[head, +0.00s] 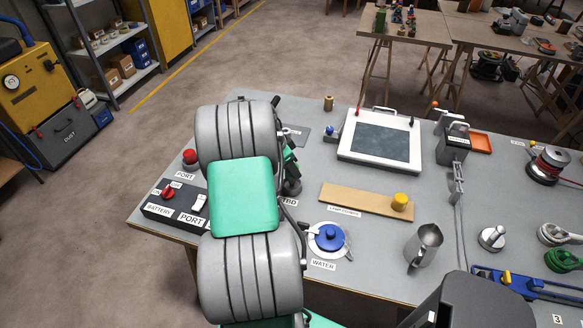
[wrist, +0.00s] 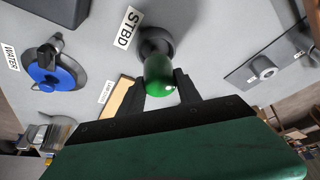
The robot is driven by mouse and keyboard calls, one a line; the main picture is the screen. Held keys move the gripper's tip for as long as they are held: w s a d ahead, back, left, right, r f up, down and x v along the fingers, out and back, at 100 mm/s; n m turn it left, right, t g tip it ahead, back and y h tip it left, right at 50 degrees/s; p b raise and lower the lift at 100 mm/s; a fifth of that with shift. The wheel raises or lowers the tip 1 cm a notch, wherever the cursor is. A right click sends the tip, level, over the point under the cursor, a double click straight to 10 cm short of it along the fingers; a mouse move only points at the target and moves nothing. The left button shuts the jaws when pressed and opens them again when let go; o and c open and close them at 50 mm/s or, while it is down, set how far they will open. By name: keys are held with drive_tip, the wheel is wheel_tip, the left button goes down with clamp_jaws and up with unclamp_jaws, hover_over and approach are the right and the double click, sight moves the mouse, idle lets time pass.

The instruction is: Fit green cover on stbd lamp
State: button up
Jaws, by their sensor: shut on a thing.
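The green cover (wrist: 158,72) is a small glossy dome between my fingers in the wrist view. My gripper (wrist: 161,84) is shut on it. The dark round stbd lamp base (wrist: 152,40) is directly beyond the cover, beside the STBD label (wrist: 127,27). The cover meets or overlaps the base in this view; I cannot tell whether it is seated. In the head view my arm hides most of this spot. Only part of my gripper (head: 290,160) and the end of the STBD label (head: 289,202) show there.
The red port lamp (head: 190,156) and the battery switch panel (head: 175,206) are left of my arm. The blue water cap (head: 328,237), a wooden board (head: 357,200) with a yellow knob, and a metal jug (head: 424,245) are to the right.

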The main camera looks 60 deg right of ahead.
drive_tip(key=shift+f+b, duration=0.45)
drive_tip(key=shift+b, duration=0.1)
idle(0.4)
drive_tip(key=shift+f+b, duration=0.4)
drive_tip(key=shift+b, duration=0.1)
drive_tip(key=shift+f+b, duration=1.35)
drive_tip(key=shift+b, duration=0.15)
idle(1.0)
drive_tip(key=o, duration=1.4)
drive_tip(key=shift+o, duration=0.5)
drive_tip(key=o, duration=0.3)
drive_tip(key=shift+r, duration=0.1)
